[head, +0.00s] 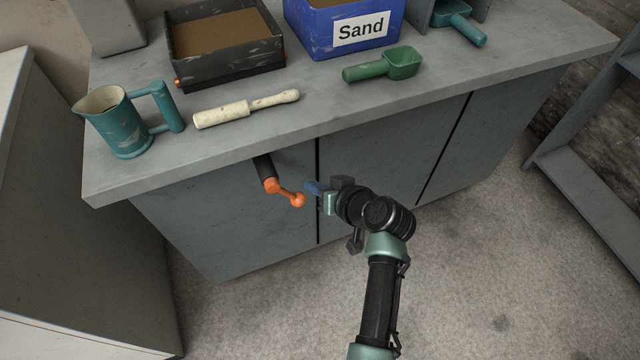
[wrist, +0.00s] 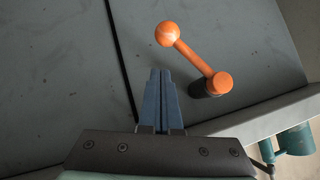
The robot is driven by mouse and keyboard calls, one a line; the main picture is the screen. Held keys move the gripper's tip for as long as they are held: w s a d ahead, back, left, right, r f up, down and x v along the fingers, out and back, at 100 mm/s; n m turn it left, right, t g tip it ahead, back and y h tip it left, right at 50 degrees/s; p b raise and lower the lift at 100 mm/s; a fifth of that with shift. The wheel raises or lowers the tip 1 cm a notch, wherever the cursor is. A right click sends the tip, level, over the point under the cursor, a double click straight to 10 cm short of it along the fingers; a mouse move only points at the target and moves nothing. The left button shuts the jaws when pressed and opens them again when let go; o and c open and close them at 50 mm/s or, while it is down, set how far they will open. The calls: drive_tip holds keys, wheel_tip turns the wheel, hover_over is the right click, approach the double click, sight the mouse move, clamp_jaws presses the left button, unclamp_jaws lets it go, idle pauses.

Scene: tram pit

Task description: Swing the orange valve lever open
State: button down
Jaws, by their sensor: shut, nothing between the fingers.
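The orange valve lever (head: 285,192) sticks out from the front of the grey cabinet on a dark stub, below the worktop edge. In the head view it slants down to the right and ends in a round knob (head: 298,200). In the wrist view the lever (wrist: 195,58) runs from its hub at the lower right to the knob at the upper left. My gripper (head: 310,187) is shut and empty, just right of the knob in the head view. In the wrist view its blue fingers (wrist: 160,75) are together, below the knob and apart from the lever.
The worktop (head: 300,115) overhangs the cabinet (head: 370,165). The floor in front is clear.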

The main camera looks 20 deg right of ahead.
drive_tip(key=v, duration=1)
drive_tip(key=shift+d+p, duration=0.3)
drive_tip(key=shift+d, duration=0.05)
drive_tip(key=w+a+r+t+h, duration=0.1)
drive_tip(key=w+a+r+t, duration=0.15)
drive_tip(key=r, duration=0.75)
drive_tip(key=w+a+r+n+t+h, duration=0.15)
drive_tip(key=w+r, duration=0.25)
drive_tip(key=r, duration=0.6)
drive_tip(key=w+a+r+t+h, duration=0.1)
drive_tip(key=w+a+r+t, duration=0.15)
drive_tip(key=r, duration=0.75)
drive_tip(key=s+a+r+t+p, duration=0.1)
drive_tip(key=s+a+r+t, duration=0.3)
drive_tip(key=r, duration=0.6)
drive_tip(key=s+a+r+t+p, duration=0.1)
drive_tip(key=s+a+r+t, duration=0.2)
drive_tip(key=s+r, duration=0.55)
drive_tip(key=s+a+r+t, duration=0.3)
drive_tip(key=r+t, duration=0.1)
drive_tip(key=r, duration=0.9)
wheel_tip(320, 180, up, 10)
drive_tip(key=p, duration=1.1)
drive_tip(key=shift+w, duration=0.5)
